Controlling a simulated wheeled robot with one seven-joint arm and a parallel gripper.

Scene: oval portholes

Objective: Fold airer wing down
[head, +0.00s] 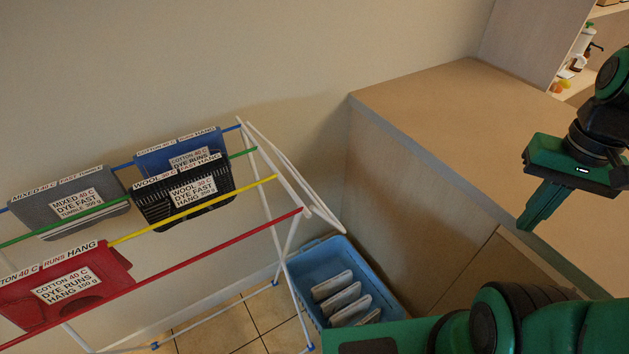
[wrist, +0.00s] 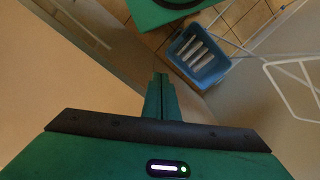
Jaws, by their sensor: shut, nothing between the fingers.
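The airer (head: 290,245) stands at the left of the head view, a white frame with blue, green, yellow and red rails. A white loop, which looks like its wing (head: 300,178), is at the airer's right end and slants beside the rail ends; I cannot tell its exact angle. The wing also shows as a white loop at the right of the wrist view (wrist: 268,88). My gripper (head: 523,226) is shut and empty, above the wooden counter and well to the right of the wing. Its closed fingers show in the wrist view (wrist: 160,80).
Labelled cloths hang on the rails, among them a grey one (head: 72,192), a black one (head: 185,195) and a red one (head: 65,290). A blue basket (head: 318,262) with folded items stands on the floor between airer and counter (head: 440,100). Shelves are at the upper right.

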